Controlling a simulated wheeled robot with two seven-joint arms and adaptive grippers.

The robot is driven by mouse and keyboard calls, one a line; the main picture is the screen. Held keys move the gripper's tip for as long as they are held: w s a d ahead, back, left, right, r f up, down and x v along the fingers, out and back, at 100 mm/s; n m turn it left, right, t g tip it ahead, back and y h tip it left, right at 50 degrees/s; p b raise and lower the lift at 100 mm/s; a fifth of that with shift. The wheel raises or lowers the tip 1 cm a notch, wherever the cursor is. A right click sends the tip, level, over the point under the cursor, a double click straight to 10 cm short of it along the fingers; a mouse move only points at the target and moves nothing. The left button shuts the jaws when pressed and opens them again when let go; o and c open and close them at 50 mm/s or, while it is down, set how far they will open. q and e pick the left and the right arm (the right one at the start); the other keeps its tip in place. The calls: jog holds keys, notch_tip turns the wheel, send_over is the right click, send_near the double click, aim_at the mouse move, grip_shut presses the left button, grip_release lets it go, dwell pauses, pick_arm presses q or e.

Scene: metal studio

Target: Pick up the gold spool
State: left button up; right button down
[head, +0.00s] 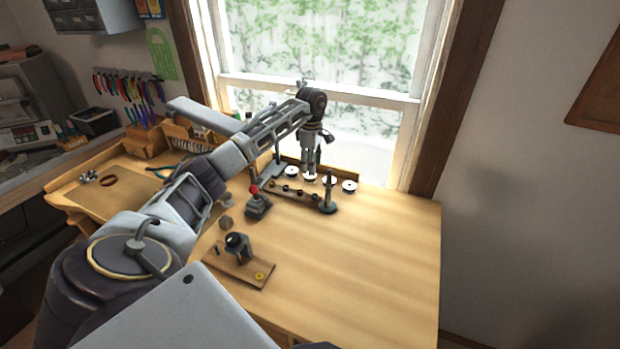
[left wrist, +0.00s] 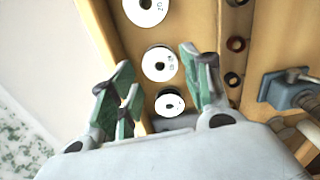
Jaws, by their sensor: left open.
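Several spools with white labelled ends stand in a row at the back of the wooden workbench, below the window. In the head view they include a left spool (head: 291,171), a right spool (head: 349,186) and one by my fingers (head: 310,178). I cannot tell which is gold, since mostly the white ends show. My left gripper (head: 309,168) points down over this row, open and seemingly empty. In the left wrist view, one spool (left wrist: 160,65) shows between the fingertips (left wrist: 158,70), another (left wrist: 170,103) nearer the palm, and a third (left wrist: 146,10) beyond. My right gripper is out of view.
A dark upright post (head: 328,196) stands close to the right of my gripper. A rack with small rings (head: 287,188) lies in front of the spools. A red-knobbed joystick (head: 257,204) and a wooden board (head: 228,264) are nearer. The workbench's right side (head: 390,260) is clear.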

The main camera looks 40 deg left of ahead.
aim_at(310, 177)
pick_arm(q)
jog(key=shift+a+f, duration=0.1)
jog(key=shift+f, duration=0.5)
jog(key=shift+a+f+p, duration=0.15)
jog(key=shift+f+p, duration=0.35)
jog(key=shift+f, duration=1.35)
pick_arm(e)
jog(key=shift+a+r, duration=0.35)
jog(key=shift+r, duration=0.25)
pick_arm(q)
jog(key=c, duration=0.7)
jog(key=shift+r, duration=0.15)
